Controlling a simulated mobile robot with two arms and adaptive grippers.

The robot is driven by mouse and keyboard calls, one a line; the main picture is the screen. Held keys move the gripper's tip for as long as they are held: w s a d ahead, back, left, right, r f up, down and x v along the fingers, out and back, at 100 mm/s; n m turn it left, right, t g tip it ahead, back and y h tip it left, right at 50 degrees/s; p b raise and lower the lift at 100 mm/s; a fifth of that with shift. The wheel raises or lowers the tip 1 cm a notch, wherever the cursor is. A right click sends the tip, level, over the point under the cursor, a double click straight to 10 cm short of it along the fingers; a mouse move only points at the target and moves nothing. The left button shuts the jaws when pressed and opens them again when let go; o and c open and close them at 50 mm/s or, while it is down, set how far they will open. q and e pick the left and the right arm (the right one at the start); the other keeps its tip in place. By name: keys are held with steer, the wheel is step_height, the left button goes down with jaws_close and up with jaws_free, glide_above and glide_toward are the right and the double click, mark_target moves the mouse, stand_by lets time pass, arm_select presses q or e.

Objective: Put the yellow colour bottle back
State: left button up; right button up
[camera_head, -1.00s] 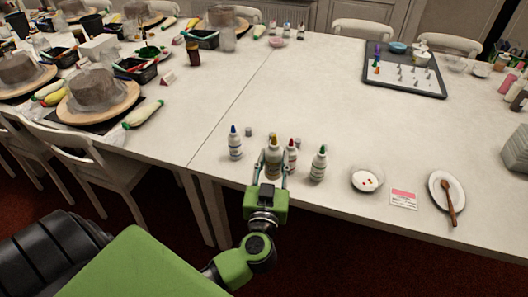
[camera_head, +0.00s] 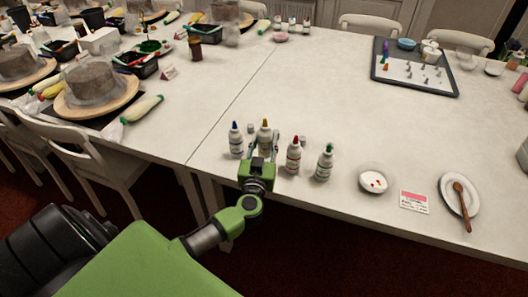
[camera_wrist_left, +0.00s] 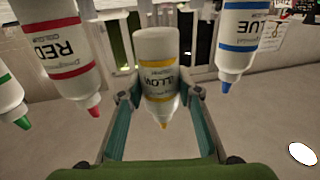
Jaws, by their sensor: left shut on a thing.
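The yellow colour bottle (camera_head: 265,133) has a white body and a yellow-orange tip and stands upright in the row. My left gripper (camera_head: 262,150) is shut on it from the near side. In the left wrist view, which is upside down, the yellow bottle (camera_wrist_left: 157,75) is between the fingers (camera_wrist_left: 158,108). The blue-tipped bottle (camera_head: 236,141) is to its left and the red-tipped bottle (camera_head: 293,156) to its right, both apart from it. The green-tipped bottle (camera_head: 324,163) is farther right. The gripper hides the yellow bottle's base, so I cannot tell whether it touches the table.
Small grey caps (camera_head: 251,129) lie behind the bottles. To the right are a white bowl (camera_head: 373,180), a pink-and-white card (camera_head: 414,201) and a plate (camera_head: 447,188) with a wooden spoon (camera_head: 462,206).

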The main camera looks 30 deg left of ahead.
mark_target(263, 155)
arm_select(q)
steer(key=shift+w+a+f, duration=0.2)
steer(key=shift+f, duration=0.2)
step_height(263, 155, down, 3)
steer(key=shift+w+a+r+b, duration=0.15)
steer(key=shift+b, duration=0.7)
steer(key=shift+f, duration=0.35)
arm_select(e)
steer(key=shift+w+a+f, duration=0.1)
steer(key=shift+a+f, duration=0.5)
steer(key=shift+f, duration=0.35)
arm_select(q)
steer(key=shift+r, duration=0.1)
arm_select(e)
steer(key=shift+s+d, duration=0.1)
steer(key=shift+s, duration=0.1)
arm_select(q)
steer(key=shift+f, duration=0.2)
steer(key=o, duration=0.7)
arm_select(e)
steer(key=shift+d, duration=0.3)
